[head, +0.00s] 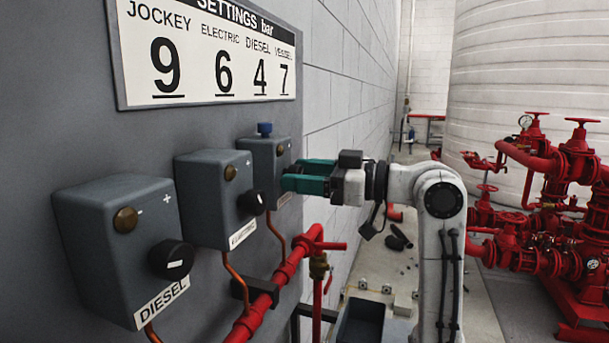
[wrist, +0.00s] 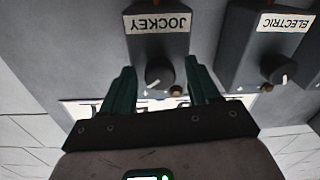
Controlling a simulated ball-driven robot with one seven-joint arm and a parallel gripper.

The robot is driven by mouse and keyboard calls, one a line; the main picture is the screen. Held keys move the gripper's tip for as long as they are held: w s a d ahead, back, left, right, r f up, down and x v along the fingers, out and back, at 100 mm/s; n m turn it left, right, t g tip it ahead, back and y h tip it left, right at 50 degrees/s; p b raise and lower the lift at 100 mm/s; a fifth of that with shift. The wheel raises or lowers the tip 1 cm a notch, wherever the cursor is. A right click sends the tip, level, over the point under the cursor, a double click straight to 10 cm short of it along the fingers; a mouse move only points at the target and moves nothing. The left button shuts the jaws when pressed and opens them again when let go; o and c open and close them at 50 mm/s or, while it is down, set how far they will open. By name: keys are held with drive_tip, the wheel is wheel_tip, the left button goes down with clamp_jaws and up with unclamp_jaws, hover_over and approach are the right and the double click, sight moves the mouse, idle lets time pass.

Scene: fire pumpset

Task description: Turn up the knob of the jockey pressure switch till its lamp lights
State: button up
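The jockey pressure switch (head: 262,160) is the farthest of the grey boxes on the panel. In the wrist view the switch (wrist: 158,45) appears upside down with its JOCKEY label (wrist: 158,22). Its black knob (wrist: 160,72) has a white pointer mark. Its lamp (wrist: 176,90) looks dark brown and unlit, and also shows in the head view (head: 280,149). My gripper (head: 288,180) is at the switch's front and hides the knob in the head view. In the wrist view its green fingers (wrist: 160,82) stand open on either side of the knob, with gaps showing.
The electric switch (head: 215,195) and diesel switch (head: 115,245) stand nearer on the panel, each with a black knob and dark lamp. A settings sign (head: 205,55) above reads jockey 9, electric 6, diesel 4, vessel 7. A red pipe (head: 270,295) runs below the boxes.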

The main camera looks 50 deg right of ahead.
drive_tip(key=b+v, duration=0.2)
drive_tip(key=v, duration=0.8)
drive_tip(key=shift+s, duration=0.35)
drive_tip(key=shift+d, duration=0.1)
drive_tip(key=shift+f, duration=0.15)
idle(0.7)
drive_tip(key=b+x, duration=0.3)
drive_tip(key=x, duration=0.7)
idle(0.4)
drive_tip(key=shift+c, duration=0.2)
